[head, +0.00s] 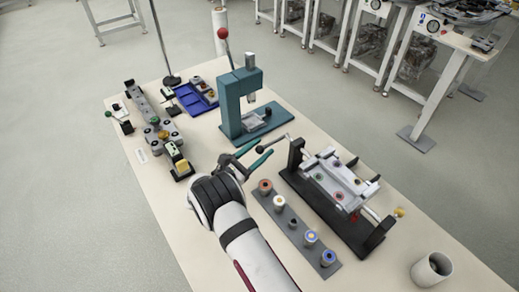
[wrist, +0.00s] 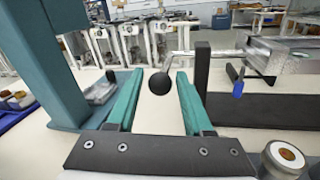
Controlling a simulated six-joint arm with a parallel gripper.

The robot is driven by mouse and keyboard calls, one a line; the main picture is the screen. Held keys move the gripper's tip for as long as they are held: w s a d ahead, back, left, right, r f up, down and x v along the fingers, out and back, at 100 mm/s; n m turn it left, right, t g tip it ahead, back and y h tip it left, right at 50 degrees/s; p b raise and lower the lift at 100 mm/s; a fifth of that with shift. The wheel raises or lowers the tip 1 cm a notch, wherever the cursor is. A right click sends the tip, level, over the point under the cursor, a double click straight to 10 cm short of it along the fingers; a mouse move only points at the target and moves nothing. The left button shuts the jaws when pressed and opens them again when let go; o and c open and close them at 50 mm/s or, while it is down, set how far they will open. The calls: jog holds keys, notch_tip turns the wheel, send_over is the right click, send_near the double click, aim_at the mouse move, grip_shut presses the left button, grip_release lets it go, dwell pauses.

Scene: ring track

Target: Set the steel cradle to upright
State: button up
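The steel cradle (head: 348,184) hangs between the posts of a black stand (head: 304,193) right of centre. It looks tilted in the head view, but I cannot tell the exact angle. Its near end also shows at the right of the wrist view (wrist: 292,62). A crank arm with a black ball knob (wrist: 159,83) reaches out from its left end. My gripper (head: 262,147) is open, its two teal fingers on either side of the knob in the wrist view (wrist: 159,76). A gap shows between knob and fingers. A blue-tipped lever (wrist: 238,88) hangs by the post.
A teal press (head: 236,105) stands just behind and left of my gripper. A grey strip (head: 283,222) with several round parts lies in front of the stand. A white cup (head: 431,270) is at the near right; a blue tray (head: 190,101) is at the far left.

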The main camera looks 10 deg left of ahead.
grip_shut()
dwell(1.2)
